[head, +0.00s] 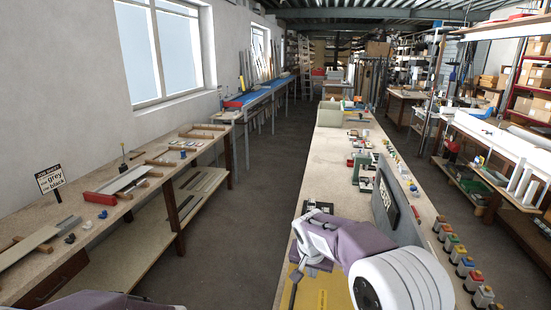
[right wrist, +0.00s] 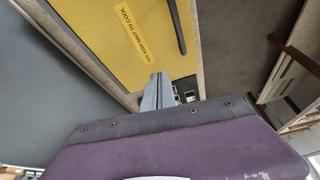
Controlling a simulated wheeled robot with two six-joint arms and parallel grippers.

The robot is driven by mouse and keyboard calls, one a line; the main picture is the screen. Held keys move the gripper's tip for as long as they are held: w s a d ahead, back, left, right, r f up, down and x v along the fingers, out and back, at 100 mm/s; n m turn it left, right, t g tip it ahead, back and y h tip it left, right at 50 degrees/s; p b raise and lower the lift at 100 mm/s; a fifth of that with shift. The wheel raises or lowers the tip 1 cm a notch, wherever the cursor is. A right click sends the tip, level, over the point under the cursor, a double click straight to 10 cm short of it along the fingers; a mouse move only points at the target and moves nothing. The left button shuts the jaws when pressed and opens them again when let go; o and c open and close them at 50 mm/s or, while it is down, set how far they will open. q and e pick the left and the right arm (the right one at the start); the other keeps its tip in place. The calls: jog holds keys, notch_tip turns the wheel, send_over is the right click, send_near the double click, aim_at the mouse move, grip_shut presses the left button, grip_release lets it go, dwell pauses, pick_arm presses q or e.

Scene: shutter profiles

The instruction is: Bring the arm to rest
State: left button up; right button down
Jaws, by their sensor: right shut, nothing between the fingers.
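My right gripper (head: 298,262) is at the near end of the middle bench, above a yellow panel (head: 325,297) with a dark handle (head: 293,291). In the right wrist view the fingers of my right gripper (right wrist: 158,82) are together and hold nothing. They show in front of the yellow panel (right wrist: 125,50), which has a label about keeping it shut to cool, and its dark handle (right wrist: 176,28). I cannot tell whether the fingers touch anything. Part of my left arm shows at the bottom left of the head view; its gripper is out of view.
A grey upright board (head: 386,204) stands close to my right arm. A small dark item (head: 318,207) lies just beyond the gripper. Coloured button boxes (head: 467,266) line the right edge. A long side bench (head: 95,210) runs along the left wall, with clear floor (head: 255,190) between.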

jog(key=s+d+f+g+b, duration=0.1)
jog(key=s+d+f, duration=0.2)
jog(key=s+d, duration=0.7)
jog(key=s+f+n+g, duration=0.1)
jog(key=s+f, duration=0.2)
jog(key=s, duration=0.4)
jog(key=s+a+f+n+g+y, duration=0.1)
jog(key=s+f+n, duration=0.1)
jog(key=s, duration=0.5)
jog(key=shift+s+a+f+n+y, duration=0.3)
jog(key=shift+s+f, duration=0.1)
jog(key=shift+f, duration=0.05)
jog(key=shift+s+a+r, duration=0.1)
jog(key=shift+a, duration=0.05)
